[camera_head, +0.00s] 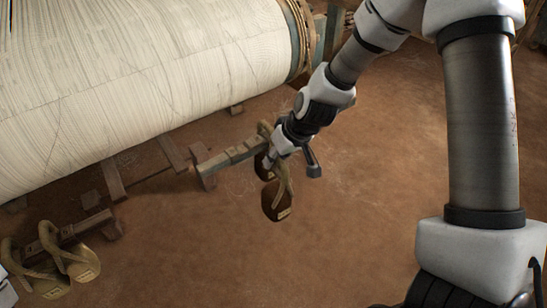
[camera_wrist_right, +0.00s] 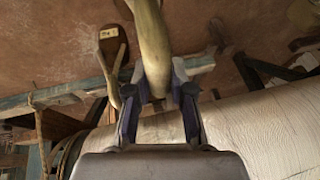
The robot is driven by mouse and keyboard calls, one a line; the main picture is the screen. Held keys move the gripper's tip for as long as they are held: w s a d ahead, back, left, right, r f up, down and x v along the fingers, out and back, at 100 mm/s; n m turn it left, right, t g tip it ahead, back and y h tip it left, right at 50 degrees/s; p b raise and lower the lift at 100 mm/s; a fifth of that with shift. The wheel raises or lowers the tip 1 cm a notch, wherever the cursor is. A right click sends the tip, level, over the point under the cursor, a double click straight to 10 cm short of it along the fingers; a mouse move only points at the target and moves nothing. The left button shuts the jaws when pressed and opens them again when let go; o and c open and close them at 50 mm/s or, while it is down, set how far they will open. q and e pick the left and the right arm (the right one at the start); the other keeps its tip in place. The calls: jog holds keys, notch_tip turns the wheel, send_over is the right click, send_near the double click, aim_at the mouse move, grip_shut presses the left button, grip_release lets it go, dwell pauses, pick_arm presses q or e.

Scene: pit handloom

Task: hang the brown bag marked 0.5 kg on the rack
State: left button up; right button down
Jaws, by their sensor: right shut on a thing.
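My right gripper (camera_head: 268,158) reaches down from the upper right and is shut on a bag's pale strap. The strap (camera_wrist_right: 152,45) runs between the fingers in the wrist view. A dark brown bag (camera_head: 273,203) with a small light tag hangs below the gripper; its marking is too small to read. A second dark bag (camera_head: 261,166) is partly hidden beside it. A tagged brown bag also shows in the wrist view (camera_wrist_right: 108,48); I cannot tell which of the two it is. A wooden bar (camera_head: 228,158) lies just left of the gripper. My left gripper is not visible.
Two olive-brown bags with looped straps, one at the left (camera_head: 38,282) and one beside it (camera_head: 80,264), sit at lower left by a wooden beam (camera_head: 72,232). A large roll of white warp (camera_head: 140,80) fills the upper left. The earth floor (camera_head: 340,240) is clear at lower middle.

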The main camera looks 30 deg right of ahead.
jog(key=s+d+r+p, duration=0.1)
jog(key=s+p, duration=1.2)
jog(key=s, duration=0.1)
jog(key=shift+s, duration=0.2)
jog(key=shift+w, duration=0.15)
dwell(0.9)
